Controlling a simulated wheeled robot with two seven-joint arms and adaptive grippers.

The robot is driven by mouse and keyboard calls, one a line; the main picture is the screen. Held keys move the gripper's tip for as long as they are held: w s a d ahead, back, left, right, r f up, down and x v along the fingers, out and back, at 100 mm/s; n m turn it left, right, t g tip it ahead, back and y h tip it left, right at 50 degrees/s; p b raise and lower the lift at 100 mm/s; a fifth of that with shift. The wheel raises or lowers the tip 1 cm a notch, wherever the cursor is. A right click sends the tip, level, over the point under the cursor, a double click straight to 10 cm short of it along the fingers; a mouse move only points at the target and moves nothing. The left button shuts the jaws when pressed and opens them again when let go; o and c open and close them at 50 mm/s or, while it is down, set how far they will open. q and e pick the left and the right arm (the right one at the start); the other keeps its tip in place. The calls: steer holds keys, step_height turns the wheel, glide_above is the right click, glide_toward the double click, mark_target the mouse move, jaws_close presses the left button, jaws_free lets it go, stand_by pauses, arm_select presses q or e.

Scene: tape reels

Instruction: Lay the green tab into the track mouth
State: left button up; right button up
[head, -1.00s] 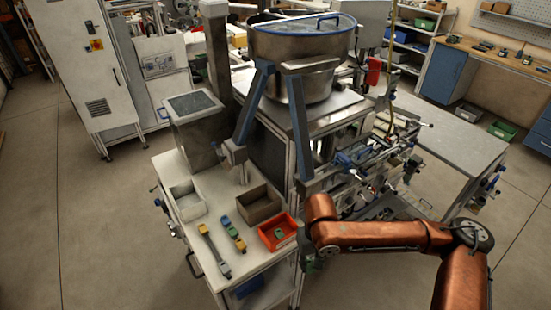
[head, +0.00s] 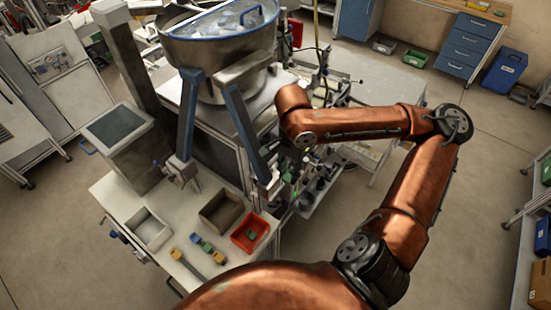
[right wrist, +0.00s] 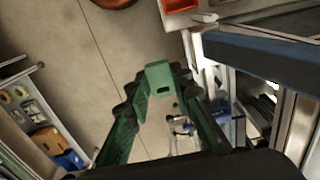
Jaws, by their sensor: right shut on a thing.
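My right gripper (right wrist: 160,86) is shut on a green tab (right wrist: 158,72), a small block with a dark slot, held at its fingertips in the right wrist view. In the head view the right gripper is small and dark under the end of my copper arm, and the tab cannot be made out there. It hangs beside the machine, beyond the red bin (head: 261,224). Another small green piece (head: 252,234) lies in that bin. The track mouth cannot be picked out for certain in either view. My left gripper is not in view.
The white worktop (head: 122,190) also holds a grey bin (head: 222,198), a white tray (head: 160,232) and several coloured blocks. Blue posts (head: 240,125) stand before the metal bowl (head: 225,50), close to my right arm. A pale table top (head: 375,75) lies behind the arm.

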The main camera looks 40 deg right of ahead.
steer(key=w+d+f, duration=0.2)
steer(key=w+f, duration=0.1)
steer(key=w+d+f+p, duration=0.1)
steer(key=w+f, duration=0.2)
steer(key=w, duration=0.1)
steer(key=w+d+f, duration=0.2)
steer(key=w, duration=0.1)
steer(key=shift+w+d+f, duration=0.3)
steer(key=shift+w+f, duration=0.1)
steer(key=shift+w+d+f+p, duration=0.1)
steer(key=shift+w+f+p, duration=0.1)
steer(key=shift+f+p, duration=0.1)
step_height(320, 180, down, 2)
steer(key=shift+w+f+p, duration=0.1)
steer(key=shift+f+p, duration=0.05)
steer(key=shift+p, duration=0.25)
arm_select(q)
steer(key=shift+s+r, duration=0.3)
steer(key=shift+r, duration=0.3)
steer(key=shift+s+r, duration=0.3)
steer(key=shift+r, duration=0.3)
arm_select(e)
steer(key=shift+d+f, duration=0.1)
steer(key=shift+f, duration=0.45)
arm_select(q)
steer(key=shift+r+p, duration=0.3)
arm_select(e)
steer(key=shift+f, duration=0.25)
steer(key=o, duration=0.5)
steer(key=shift+o, duration=1)
